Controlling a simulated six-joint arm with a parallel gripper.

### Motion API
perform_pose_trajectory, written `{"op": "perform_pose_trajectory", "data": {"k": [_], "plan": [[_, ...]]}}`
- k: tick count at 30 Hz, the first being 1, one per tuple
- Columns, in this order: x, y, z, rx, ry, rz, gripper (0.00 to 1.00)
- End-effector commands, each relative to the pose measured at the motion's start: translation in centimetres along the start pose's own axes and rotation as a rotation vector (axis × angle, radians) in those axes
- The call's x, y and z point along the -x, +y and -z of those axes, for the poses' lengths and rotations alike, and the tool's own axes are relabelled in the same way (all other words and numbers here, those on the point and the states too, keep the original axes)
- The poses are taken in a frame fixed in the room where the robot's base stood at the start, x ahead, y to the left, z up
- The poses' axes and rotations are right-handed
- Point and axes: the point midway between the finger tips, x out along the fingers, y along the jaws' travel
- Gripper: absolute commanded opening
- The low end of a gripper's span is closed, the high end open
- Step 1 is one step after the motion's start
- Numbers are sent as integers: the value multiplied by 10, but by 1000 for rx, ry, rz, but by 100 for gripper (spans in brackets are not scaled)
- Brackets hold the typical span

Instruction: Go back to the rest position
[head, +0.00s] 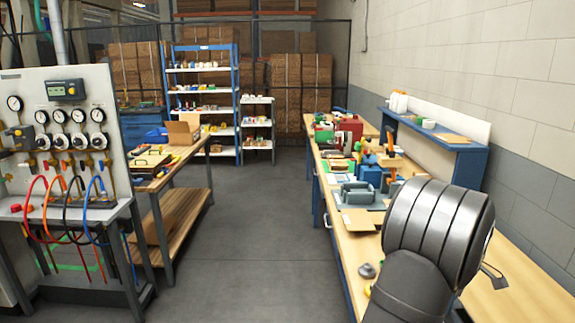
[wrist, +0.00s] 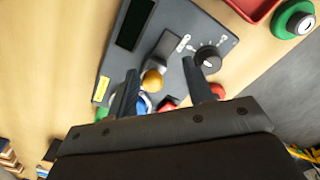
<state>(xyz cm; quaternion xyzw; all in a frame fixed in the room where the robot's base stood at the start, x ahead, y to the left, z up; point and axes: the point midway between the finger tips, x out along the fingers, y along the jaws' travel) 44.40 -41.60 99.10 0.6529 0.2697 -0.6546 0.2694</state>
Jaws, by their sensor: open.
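In the wrist view my gripper (wrist: 159,76) is open, its two dark fingers spread apart. Beyond and between the fingers lies a dark grey control box (wrist: 212,35) with a dark display, a round black dial (wrist: 208,60) and a yellow-orange knob (wrist: 152,81). The knob appears between the fingers, nearer the left one; how far it is from them I cannot tell. Blue and red parts show partly behind the fingers. In the head view my arm fills the lower right, over the workbench (head: 345,255), and I cannot make out the gripper there.
A red tray (wrist: 250,8) and a green round part (wrist: 293,20) lie near the box. Grey and red equipment crowds the bench, with a blue shelf (head: 440,140) along the wall. A gauge panel (head: 60,90) stands left. The floor (head: 250,230) between is clear.

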Motion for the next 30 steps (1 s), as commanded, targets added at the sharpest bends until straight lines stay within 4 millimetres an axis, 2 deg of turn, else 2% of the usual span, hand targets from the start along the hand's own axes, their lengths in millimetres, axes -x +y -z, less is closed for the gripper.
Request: {"op": "perform_pose_trajectory", "data": {"k": [1, 3, 25, 30], "plan": [[14, 2, 2, 3, 2, -7, 45], [29, 2, 2, 3, 2, -7, 45], [175, 2, 2, 3, 3, -6, 45], [169, -8, 7, -119, -19, -61, 45]]}}
